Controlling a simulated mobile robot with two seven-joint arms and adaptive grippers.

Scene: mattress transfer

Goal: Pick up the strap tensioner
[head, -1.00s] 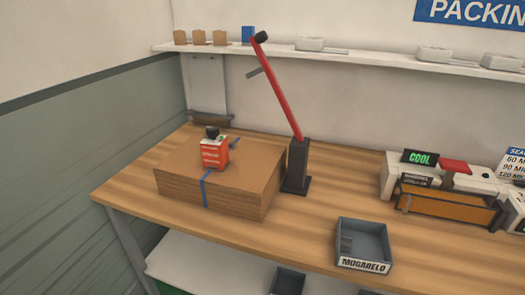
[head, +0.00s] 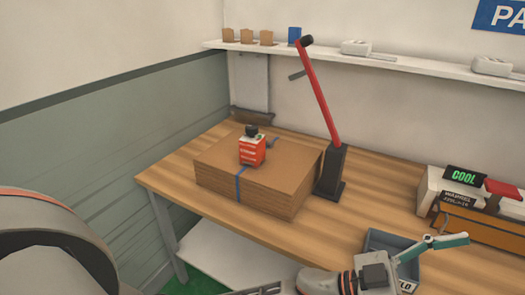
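A small red box-like tool with a black knob on top (head: 252,151), which I take for the strap tensioner, stands upright on a brown cardboard stack (head: 250,190). A blue strap (head: 238,188) runs down the stack's front below it. A small grey lever sticks out at its right. A large link of my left arm fills the lower left. What looks like my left gripper (head: 436,243) is at the bottom right, far from the tool, with a teal-edged finger in front of the grey bin. Its other finger is not clearly seen. My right gripper is not seen.
A red-handled lever (head: 322,95) on a black post stands just right of the stack. A grey bin (head: 388,240) is partly hidden by the gripper. The wooden table (head: 300,238) is bare in front of the stack.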

